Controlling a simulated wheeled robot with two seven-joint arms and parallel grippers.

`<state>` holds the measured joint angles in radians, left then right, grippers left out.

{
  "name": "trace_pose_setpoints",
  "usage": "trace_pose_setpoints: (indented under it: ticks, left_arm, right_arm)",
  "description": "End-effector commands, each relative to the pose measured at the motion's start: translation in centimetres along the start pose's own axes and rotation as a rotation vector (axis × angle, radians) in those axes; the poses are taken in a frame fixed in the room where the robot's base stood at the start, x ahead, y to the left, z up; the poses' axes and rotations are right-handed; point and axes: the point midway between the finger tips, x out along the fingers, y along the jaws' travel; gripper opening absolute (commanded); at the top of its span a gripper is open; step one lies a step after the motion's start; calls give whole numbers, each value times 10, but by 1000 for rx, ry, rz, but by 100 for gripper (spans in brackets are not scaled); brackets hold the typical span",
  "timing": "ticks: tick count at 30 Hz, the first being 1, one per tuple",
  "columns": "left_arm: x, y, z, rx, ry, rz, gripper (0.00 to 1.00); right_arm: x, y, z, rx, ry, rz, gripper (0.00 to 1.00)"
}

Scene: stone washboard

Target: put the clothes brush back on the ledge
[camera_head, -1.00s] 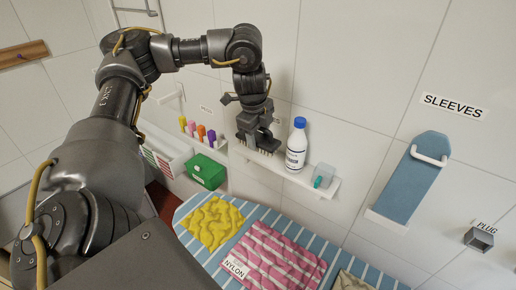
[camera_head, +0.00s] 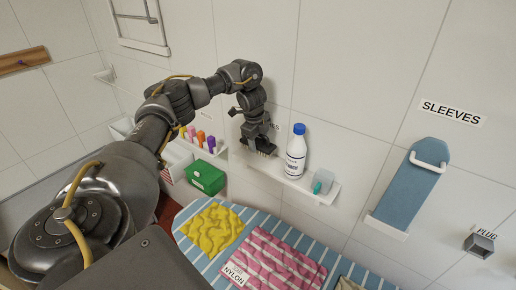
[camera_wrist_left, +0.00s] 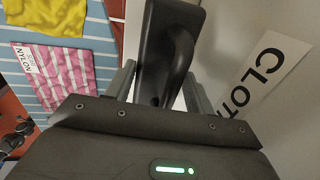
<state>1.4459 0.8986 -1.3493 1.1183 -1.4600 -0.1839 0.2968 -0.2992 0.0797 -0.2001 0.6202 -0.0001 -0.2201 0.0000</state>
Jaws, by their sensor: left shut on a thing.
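The clothes brush (camera_head: 256,146) is dark with pale bristles pointing down. It is over the left part of the white ledge (camera_head: 326,198), left of the bottle. I cannot tell whether the bristles touch the ledge. My left gripper (camera_head: 257,132) is shut on the brush from above. In the left wrist view the brush's dark body and handle (camera_wrist_left: 172,45) fill the space between the fingers (camera_wrist_left: 160,88). My right gripper is not in view.
A white bottle with a blue cap (camera_head: 296,152) stands close right of the brush. Coloured pegs (camera_head: 200,138) and a green box (camera_head: 206,177) are to the left. Cloths lie on the striped board (camera_head: 232,256) below.

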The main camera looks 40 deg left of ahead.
Motion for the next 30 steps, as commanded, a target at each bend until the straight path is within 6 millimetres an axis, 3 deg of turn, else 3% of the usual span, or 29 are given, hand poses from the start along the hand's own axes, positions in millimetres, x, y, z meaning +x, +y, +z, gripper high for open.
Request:
trace_pose_setpoints:
  ticks: [9,23,24,26,30]
  left_arm:
    - [32,5,2,-3,2,4,32]
    - [38,6,2,-2,0,2,32]
    - [38,6,2,-2,0,2,58]
    - [38,6,2,-2,0,2,63]
    - [38,6,2,-2,0,2,63]
  right_arm:
    - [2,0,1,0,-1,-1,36]
    - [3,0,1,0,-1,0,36]
    - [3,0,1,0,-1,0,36]
    - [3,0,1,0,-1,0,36]
    - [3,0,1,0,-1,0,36]
